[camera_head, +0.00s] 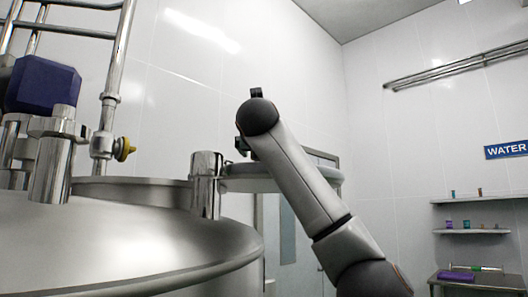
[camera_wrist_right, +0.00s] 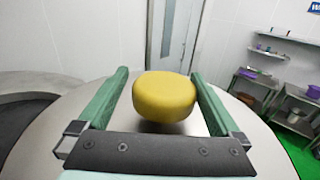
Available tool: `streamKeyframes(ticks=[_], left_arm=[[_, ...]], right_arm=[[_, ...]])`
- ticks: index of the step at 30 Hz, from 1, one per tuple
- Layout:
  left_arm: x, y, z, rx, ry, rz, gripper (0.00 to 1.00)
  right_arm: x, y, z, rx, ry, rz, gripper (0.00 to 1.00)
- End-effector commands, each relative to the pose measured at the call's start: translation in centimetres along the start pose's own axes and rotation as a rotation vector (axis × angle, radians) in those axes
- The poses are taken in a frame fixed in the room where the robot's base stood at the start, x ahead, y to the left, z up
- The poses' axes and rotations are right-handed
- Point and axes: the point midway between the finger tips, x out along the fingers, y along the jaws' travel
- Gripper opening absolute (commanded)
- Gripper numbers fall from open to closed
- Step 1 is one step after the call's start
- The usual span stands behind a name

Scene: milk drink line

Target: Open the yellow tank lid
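The yellow knob (camera_wrist_right: 165,97) sits on a pale round steel lid (camera_wrist_right: 262,150) in the right wrist view. My right gripper (camera_wrist_right: 160,74) is open, with its green fingers on either side of the knob. A small gap shows at the left finger; I cannot tell whether the right finger touches. In the head view the lid (camera_head: 265,184) appears as a flat disc under my right arm, to the right of the steel post (camera_head: 206,184) and beside the raised collar (camera_head: 130,190) on the tank (camera_head: 130,240). The knob is hidden there. My left gripper is not in view.
Steel pipes and a valve with a yellow handle (camera_head: 124,149) stand on the tank at left. Shelves (camera_head: 480,231) and a bench (camera_head: 475,281) are far right. In the wrist view, green floor (camera_wrist_right: 295,155) shows beyond the lid's right edge.

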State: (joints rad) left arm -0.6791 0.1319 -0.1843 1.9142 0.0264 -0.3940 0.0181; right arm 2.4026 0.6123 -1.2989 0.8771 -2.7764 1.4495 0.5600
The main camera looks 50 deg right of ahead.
Motion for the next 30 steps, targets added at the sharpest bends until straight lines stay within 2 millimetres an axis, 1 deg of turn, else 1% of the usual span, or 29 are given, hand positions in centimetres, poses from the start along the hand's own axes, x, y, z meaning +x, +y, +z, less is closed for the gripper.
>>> streamKeyframes(ticks=[5,8,11,21,25,30], left_arm=[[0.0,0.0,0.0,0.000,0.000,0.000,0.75],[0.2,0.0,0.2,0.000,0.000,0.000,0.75],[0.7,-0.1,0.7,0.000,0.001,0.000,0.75],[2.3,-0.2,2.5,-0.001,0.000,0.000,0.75],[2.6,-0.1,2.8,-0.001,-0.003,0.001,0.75],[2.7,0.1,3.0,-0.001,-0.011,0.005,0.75]], right_arm=[[-0.1,0.0,0.1,0.000,-0.004,0.001,1.00],[-0.6,0.1,0.1,-0.001,-0.006,0.002,1.00],[-1.9,0.1,0.0,0.000,-0.009,0.004,1.00],[-9.2,0.1,-0.1,0.000,-0.009,0.003,1.00],[-11.2,0.0,0.0,0.001,-0.006,0.002,1.00],[-12.5,-0.1,0.1,0.001,-0.004,0.000,1.00]])
